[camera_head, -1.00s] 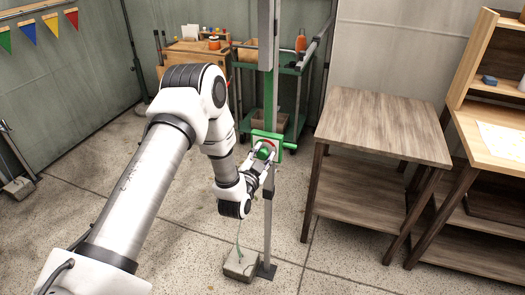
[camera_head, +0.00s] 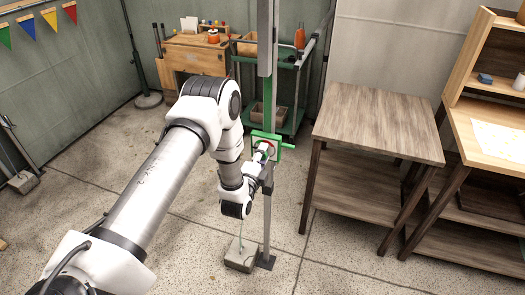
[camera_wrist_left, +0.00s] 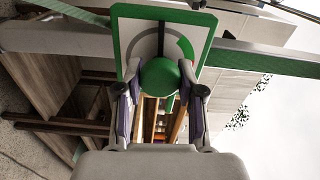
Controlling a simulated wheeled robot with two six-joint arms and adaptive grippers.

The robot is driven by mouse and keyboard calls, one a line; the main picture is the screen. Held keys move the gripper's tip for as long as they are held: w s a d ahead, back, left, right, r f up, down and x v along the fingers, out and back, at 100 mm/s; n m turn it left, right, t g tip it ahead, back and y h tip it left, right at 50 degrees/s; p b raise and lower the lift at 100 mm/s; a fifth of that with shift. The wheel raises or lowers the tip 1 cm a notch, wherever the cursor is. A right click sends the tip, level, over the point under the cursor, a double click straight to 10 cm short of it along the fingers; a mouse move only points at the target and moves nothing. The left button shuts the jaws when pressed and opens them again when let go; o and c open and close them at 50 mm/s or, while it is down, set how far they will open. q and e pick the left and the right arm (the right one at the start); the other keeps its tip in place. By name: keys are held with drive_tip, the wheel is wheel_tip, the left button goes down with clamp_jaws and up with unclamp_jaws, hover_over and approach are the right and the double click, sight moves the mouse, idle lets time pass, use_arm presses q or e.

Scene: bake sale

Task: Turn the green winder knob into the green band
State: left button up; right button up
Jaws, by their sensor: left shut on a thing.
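The green winder knob (camera_wrist_left: 160,77) sits in front of a green-framed dial plate (camera_wrist_left: 125,22) on a grey upright post (camera_head: 265,200). In the left wrist view the plate's white face has a black line running up from the knob, and a green band (camera_wrist_left: 187,45) with some red on the right side. My left gripper (camera_wrist_left: 160,97) is shut on the knob, one finger on each side. In the head view the left gripper (camera_head: 259,160) is at the green plate (camera_head: 283,142), and the arm partly hides it. My right gripper is not in view.
A wooden table (camera_head: 378,122) stands right of the post, with a wooden shelf desk (camera_head: 490,130) beyond it. A green trolley (camera_head: 293,110) and a wooden cabinet (camera_head: 197,58) stand behind. A grey block (camera_head: 241,255) rests at the post's foot. The floor between is open.

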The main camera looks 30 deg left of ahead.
use_arm(q)
drive_tip(key=m+p, duration=0.3)
drive_tip(key=m, duration=0.3)
drive_tip(key=m+p, duration=0.2)
drive_tip(key=m, duration=0.1)
drive_tip(key=shift+m, duration=0.4)
drive_tip(key=shift+a+f+m+p, duration=0.1)
drive_tip(key=shift+m+p, duration=0.45)
drive_tip(key=shift+m, duration=0.95)
drive_tip(key=o, duration=1.1)
drive_tip(key=shift+f, duration=0.1)
drive_tip(key=shift+o, duration=0.2)
drive_tip(key=shift+s, duration=0.1)
drive_tip(key=v, duration=1.1)
drive_tip(key=shift+s, duration=0.35)
